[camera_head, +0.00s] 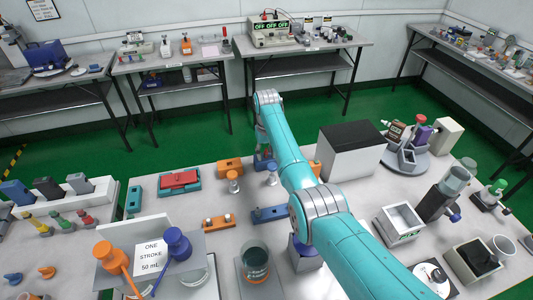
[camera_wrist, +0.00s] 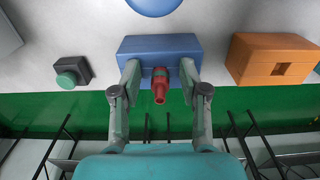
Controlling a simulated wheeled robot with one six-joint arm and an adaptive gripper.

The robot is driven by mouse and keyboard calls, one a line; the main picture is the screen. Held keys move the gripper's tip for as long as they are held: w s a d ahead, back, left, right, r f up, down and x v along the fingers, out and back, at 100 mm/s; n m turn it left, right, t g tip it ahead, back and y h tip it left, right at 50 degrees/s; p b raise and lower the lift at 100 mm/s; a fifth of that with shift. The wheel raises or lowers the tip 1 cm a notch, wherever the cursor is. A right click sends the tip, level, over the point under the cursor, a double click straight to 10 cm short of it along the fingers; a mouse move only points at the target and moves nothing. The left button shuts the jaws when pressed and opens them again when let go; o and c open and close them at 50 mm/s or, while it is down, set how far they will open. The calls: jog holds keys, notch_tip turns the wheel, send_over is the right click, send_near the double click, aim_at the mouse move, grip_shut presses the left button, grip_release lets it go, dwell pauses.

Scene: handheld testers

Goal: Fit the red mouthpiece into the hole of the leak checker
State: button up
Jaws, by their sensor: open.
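The red mouthpiece (camera_wrist: 160,86) shows in the wrist view against the face of a blue block (camera_wrist: 160,45), its narrow end pointing toward the camera. Whether it sits in a hole of that block is hidden. My gripper (camera_wrist: 160,75) is open, with one finger on each side of the mouthpiece and a visible gap on both sides. An orange block (camera_wrist: 247,62) with a square hole stands to the right. I cannot tell for sure which block is the leak checker. In the head view my gripper (camera_head: 263,145) is small and partly hidden near the table's far edge.
A green button on a dark base (camera_wrist: 73,70) stands left of the blue block in the wrist view. In the head view, a large grey box with a black top (camera_head: 350,150) stands right of my arm. A red case (camera_head: 180,181) lies left. Green floor lies beyond the table.

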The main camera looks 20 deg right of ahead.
aim_at(267, 153)
notch_tip(267, 153, up, 12)
dwell(0.6)
